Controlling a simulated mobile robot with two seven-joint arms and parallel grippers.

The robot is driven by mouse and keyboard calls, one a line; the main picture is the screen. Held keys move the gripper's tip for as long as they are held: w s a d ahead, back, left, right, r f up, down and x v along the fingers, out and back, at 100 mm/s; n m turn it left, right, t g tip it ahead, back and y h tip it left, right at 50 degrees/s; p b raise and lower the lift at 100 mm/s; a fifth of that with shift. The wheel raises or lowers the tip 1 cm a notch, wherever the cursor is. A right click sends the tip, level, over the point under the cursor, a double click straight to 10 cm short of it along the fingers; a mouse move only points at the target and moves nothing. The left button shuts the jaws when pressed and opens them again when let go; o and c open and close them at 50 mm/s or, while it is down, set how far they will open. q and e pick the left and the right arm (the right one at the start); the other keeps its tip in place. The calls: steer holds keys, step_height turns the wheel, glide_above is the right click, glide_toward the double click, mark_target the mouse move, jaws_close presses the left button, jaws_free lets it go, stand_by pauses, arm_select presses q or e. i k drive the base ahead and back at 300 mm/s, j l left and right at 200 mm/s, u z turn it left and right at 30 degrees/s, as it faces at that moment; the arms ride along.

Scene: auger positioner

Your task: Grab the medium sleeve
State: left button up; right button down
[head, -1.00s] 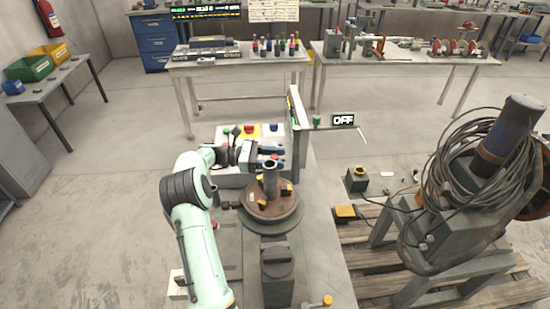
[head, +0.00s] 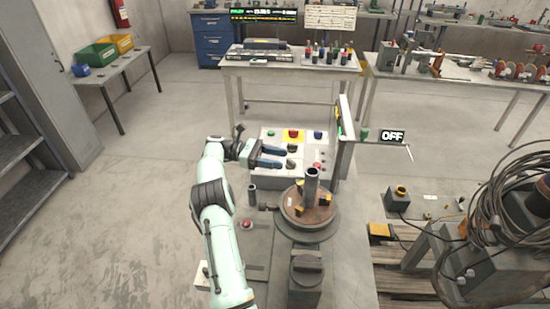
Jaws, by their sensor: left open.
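My left gripper (head: 282,157) is open and empty. It points right over the control panel, behind and to the left of the round turntable (head: 290,222). A grey upright tube (head: 311,190) stands at the middle of the turntable, apart from the fingers. A smaller dark grey cylinder (head: 252,196) stands upright just right of my left forearm. I cannot tell which of these, if either, is the medium sleeve. My right gripper is out of view.
A sign reading OFF (head: 392,137) stands behind right. A cable-wrapped machine (head: 520,215) is at the right. The back table (head: 235,68) holds several small coloured-top items. Floor at left is clear.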

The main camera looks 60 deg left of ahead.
mark_target(312, 174)
steer(key=k, duration=2)
